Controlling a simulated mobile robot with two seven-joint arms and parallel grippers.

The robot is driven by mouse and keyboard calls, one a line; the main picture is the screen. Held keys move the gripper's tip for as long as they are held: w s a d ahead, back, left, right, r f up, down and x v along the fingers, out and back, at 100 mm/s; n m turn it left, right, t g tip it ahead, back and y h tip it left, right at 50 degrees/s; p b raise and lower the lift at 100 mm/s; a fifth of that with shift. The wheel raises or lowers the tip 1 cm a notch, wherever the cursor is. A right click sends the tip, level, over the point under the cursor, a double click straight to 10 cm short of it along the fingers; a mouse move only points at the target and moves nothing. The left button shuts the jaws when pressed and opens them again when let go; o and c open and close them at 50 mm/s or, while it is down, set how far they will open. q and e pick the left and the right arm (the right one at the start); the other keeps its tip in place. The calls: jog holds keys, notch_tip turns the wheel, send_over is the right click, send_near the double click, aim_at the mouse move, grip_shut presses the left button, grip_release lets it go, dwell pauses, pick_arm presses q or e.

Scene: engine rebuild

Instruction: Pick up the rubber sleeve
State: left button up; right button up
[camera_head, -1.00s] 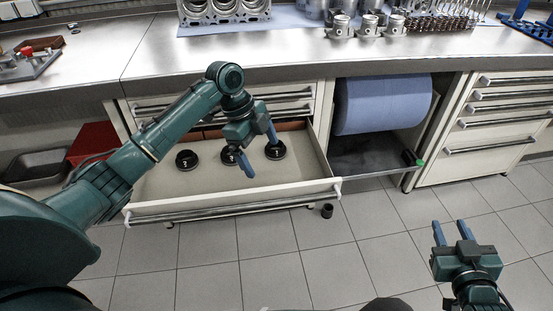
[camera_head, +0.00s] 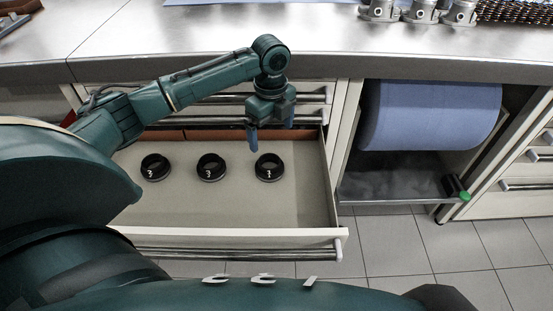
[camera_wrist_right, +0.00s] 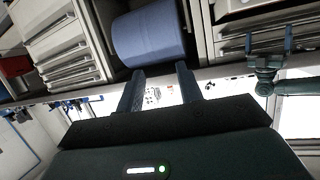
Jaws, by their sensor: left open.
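No separate rubber sleeve can be made out in the views now; a small dark cylinder stood on the floor by the drawer's front right corner in the earlier head view. Three black rings with pale marks, the left ring (camera_head: 155,167), the middle ring (camera_head: 211,167) and the right ring (camera_head: 269,167), lie in the open drawer (camera_head: 190,236). My left gripper (camera_head: 270,132) is open and empty, pointing down above the drawer's back right, near the right ring. It also shows in the right wrist view (camera_wrist_right: 269,42). My right gripper (camera_wrist_right: 160,71) has its fingers apart and nothing between them.
A big blue roll (camera_head: 430,115) sits in the bay right of the drawer, above a dark shelf (camera_head: 395,185). The metal worktop (camera_head: 210,40) overhangs the drawer and carries pistons (camera_head: 420,10). Tiled floor (camera_head: 390,245) is open at the right.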

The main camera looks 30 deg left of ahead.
pick_arm(q)
jog(key=b, duration=0.2)
send_over(264, 175)
jog(key=w, duration=0.3)
jog(key=f, duration=0.6)
jog(key=shift+w+d+f, duration=0.1)
jog(key=shift+w+f, duration=0.1)
jog(key=shift+f, duration=0.2)
notch_tip(264, 175, down, 5)
jog(key=shift+s+r+b, duration=0.1)
jog(key=shift+r+b, duration=0.1)
jog(key=shift+b, duration=0.45)
jog(key=shift+f, duration=0.4)
pick_arm(e)
jog(key=shift+n+g, duration=0.4)
jog(key=shift+n, duration=0.4)
jog(key=f, duration=0.1)
jog(key=a+f, duration=0.1)
jog(key=f, duration=0.2)
jog(key=shift+w+a+f, duration=0.1)
jog(key=shift+w+a, duration=0.2)
jog(key=shift+a, duration=0.05)
pick_arm(q)
jog(key=shift+c, duration=0.4)
jog(key=c, duration=0.7)
jog(key=shift+r, duration=0.1)
jog(key=c, duration=0.3)
pick_arm(e)
jog(key=shift+s+d, duration=0.1)
jog(key=shift+s, duration=0.05)
